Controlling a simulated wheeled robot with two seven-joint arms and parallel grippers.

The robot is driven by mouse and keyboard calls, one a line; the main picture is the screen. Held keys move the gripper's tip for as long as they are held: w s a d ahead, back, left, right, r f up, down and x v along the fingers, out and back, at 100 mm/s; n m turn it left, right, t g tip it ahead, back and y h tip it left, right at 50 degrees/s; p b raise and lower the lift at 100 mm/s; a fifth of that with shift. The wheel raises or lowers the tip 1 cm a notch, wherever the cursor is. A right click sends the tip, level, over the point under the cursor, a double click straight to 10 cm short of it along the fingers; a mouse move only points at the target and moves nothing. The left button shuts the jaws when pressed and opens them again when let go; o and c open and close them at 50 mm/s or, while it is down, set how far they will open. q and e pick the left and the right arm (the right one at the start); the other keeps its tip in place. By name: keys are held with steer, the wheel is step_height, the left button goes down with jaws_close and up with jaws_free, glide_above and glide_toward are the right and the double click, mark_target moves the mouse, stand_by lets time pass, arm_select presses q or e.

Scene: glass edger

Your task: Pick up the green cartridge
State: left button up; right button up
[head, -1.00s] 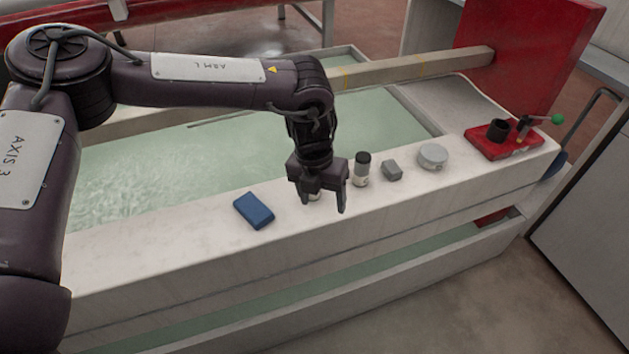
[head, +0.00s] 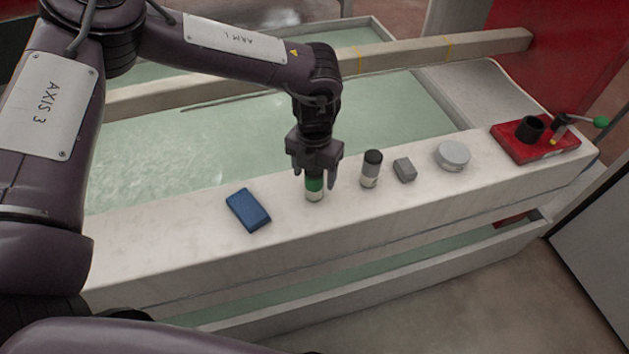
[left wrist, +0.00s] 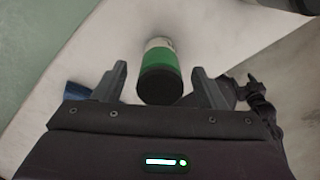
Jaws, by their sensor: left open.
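The green cartridge (head: 314,189) stands upright on the white ledge, with a green band above a pale base. My left gripper (head: 314,183) is above and around its upper part, which is partly hidden by the fingers in the head view. In the left wrist view the cartridge (left wrist: 160,72) shows its dark end, green band and white part. It lies between the two open fingers of the left gripper (left wrist: 162,85), with a gap visible on each side. My right gripper is not in view.
On the ledge (head: 190,262), a blue block (head: 248,210) lies left of the cartridge. A dark-topped cartridge (head: 371,168), a small grey block (head: 404,169), a round grey disc (head: 453,155) and a red fixture (head: 510,143) stand to the right. A water-filled trough (head: 220,150) lies behind.

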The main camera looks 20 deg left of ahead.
arm_select(q)
steer(key=shift+f, duration=0.65)
steer(key=c, duration=1.2)
steer(key=shift+o, duration=0.2)
steer(key=shift+r, duration=0.1)
